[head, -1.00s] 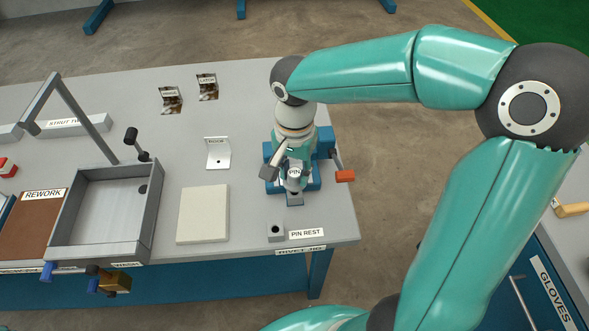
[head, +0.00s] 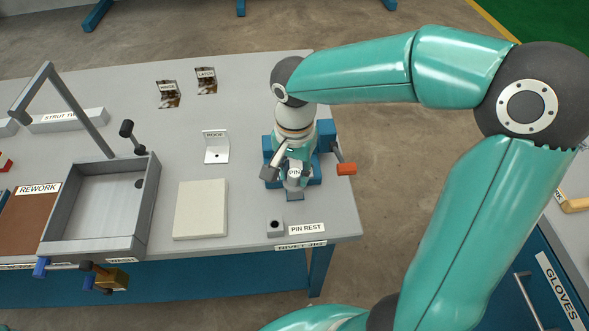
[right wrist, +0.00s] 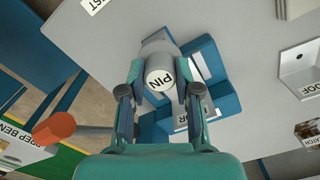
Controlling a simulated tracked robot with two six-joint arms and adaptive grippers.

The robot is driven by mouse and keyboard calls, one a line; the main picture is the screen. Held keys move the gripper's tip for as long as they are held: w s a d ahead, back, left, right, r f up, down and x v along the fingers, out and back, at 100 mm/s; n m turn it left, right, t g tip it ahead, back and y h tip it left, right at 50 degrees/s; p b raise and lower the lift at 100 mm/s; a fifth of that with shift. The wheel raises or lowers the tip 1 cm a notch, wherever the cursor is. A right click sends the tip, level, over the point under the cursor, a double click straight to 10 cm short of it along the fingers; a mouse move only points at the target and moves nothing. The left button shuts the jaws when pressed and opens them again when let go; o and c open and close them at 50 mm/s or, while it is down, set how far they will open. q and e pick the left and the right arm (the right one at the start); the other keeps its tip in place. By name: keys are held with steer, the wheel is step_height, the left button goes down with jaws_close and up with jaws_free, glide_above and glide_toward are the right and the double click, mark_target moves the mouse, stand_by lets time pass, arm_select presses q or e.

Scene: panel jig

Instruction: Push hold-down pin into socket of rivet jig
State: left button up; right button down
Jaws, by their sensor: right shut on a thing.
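The hold-down pin (head: 294,173) is a grey cylinder with a white cap marked PIN. It also shows in the right wrist view (right wrist: 160,76), between the fingers. My right gripper (right wrist: 158,92) is shut on it, over the blue rivet jig (head: 326,140). In the head view the gripper (head: 292,160) points down and partly covers the jig. Blue jig blocks (right wrist: 212,68) show beside and below the pin in the right wrist view. The socket is hidden by the pin and gripper, so I cannot tell how deep the pin sits. My left gripper is not in view.
An orange-ended lever (head: 346,169) sticks out to the jig's right. The small pin rest block (head: 275,228) has an empty-looking hole. A cream pad (head: 201,210), a ROOF bracket (head: 216,148) and a grey tray (head: 150,212) stand to the left. Bare bench lies between.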

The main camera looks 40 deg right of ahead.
mark_target(295, 173)
steer(key=shift+f+b, duration=0.45)
steer(key=shift+f, duration=0.15)
steer(key=c, duration=0.7)
jaws_free()
steer(key=shift+c, duration=0.2)
step_height(295, 173, up, 12)
steer(key=shift+f, duration=0.1)
